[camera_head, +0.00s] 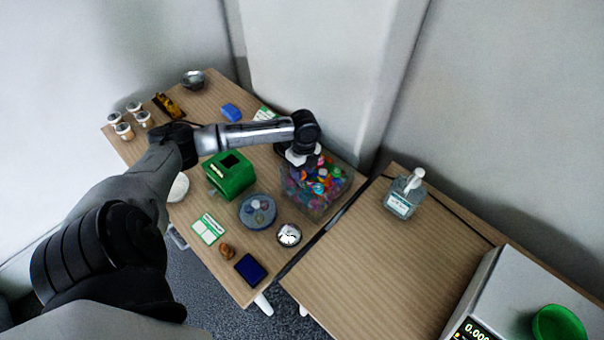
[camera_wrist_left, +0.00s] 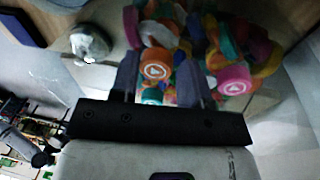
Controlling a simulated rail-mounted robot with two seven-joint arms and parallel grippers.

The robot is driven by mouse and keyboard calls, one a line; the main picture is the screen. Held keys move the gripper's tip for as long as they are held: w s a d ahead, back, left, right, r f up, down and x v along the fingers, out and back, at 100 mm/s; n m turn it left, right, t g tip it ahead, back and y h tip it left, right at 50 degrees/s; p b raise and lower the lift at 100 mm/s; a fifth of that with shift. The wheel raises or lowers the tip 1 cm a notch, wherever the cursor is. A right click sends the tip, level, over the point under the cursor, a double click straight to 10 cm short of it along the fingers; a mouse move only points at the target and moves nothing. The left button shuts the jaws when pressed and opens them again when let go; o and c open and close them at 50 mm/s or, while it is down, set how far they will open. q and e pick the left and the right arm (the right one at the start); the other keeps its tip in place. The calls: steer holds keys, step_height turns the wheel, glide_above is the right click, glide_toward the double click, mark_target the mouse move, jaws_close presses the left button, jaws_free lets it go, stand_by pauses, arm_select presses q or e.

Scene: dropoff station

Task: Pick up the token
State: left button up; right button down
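A clear bin (camera_head: 325,207) full of many-coloured tokens (camera_head: 318,186) stands at the right end of the left table. My left gripper (camera_head: 303,160) is over the bin's far side, pointing down. In the left wrist view, the gripper (camera_wrist_left: 158,78) has its two dark fingers apart. An orange token (camera_wrist_left: 155,70) with a white triangle mark shows between the fingers; I cannot tell whether they touch it. A pink-red token (camera_wrist_left: 234,78) with a similar mark lies just right of the fingers. My right gripper is not in view.
A green slotted box (camera_head: 230,175), a round dish (camera_head: 257,211) and a small metal bowl (camera_head: 289,235) stand near the bin. A pump bottle (camera_head: 404,199) is on the right table, beside a scale with a green bowl (camera_head: 558,326). The right table's middle is clear.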

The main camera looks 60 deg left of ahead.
mark_target(303, 174)
arm_select(q)
steer(key=shift+s+f, duration=0.1)
steer(key=shift+s, duration=0.1)
steer(key=c, duration=0.5)
steer(key=shift+s+d+r, duration=0.1)
steer(key=shift+d+r, duration=0.05)
steer(key=shift+r, duration=0.4)
steer(key=r, duration=0.1)
steer(key=r+p, duration=0.1)
steer(key=r, duration=0.1)
steer(key=shift+w+d+r, duration=0.2)
steer(key=shift+r, duration=0.1)
steer(key=w+d+r, duration=0.1)
steer(key=d+r, duration=0.1)
steer(key=d, duration=0.1)
steer(key=w+d+r+p, duration=0.1)
steer(key=d+r, duration=0.1)
steer(key=d, duration=0.2)
steer(key=w+d+r+p, duration=0.1)
steer(key=d+r, duration=0.1)
steer(key=d, duration=0.1)
steer(key=shift+w+d+r, duration=0.2)
steer(key=shift+d, duration=0.1)
steer(key=shift+c, duration=0.2)
